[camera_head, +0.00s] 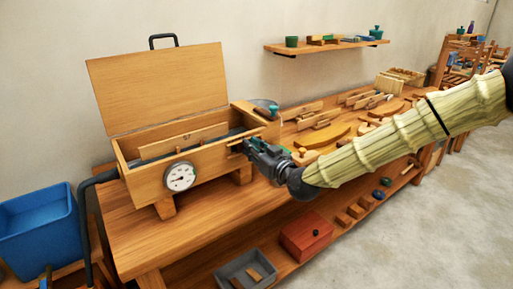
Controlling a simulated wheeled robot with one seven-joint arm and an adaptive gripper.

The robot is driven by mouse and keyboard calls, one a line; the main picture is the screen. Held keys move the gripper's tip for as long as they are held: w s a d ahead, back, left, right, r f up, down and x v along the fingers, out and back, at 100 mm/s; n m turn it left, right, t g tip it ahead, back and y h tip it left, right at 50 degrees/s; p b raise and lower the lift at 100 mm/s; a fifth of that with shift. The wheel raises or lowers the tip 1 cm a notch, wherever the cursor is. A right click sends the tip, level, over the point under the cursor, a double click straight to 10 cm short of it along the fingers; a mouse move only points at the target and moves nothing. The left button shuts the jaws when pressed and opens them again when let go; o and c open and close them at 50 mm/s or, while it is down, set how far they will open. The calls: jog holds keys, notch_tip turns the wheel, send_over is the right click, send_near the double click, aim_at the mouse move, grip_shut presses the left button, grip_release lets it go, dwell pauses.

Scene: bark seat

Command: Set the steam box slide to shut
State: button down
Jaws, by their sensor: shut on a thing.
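The wooden steam box (213,158) stands on the bench at the left, its hinged lid (160,88) raised upright at the back. A round dial (180,177) is on its front face. My gripper (243,146) is at the right part of the box's front, shut on the slide (236,145) there. The fingers hide most of the slide, so its position cannot be told. A wooden strip and a dark pipe show inside the open box.
A dark hose runs from the box's left end beside a blue tub (40,226). Wooden pieces crowd the bench (205,220) to the right. A red box (306,234) and a grey tray (246,273) sit on the lower shelf. A wall shelf (325,46) hangs behind.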

jog(key=s+a, duration=0.2)
jog(key=a, duration=0.1)
jog(key=shift+d, duration=0.1)
jog(key=c, duration=1.3)
grip_release()
jog(key=shift+s, duration=0.15)
jog(key=shift+d, duration=0.1)
send_near(237, 146)
jog(key=v, duration=0.5)
jog(key=shift+s+d, duration=0.2)
jog(key=shift+s, duration=0.15)
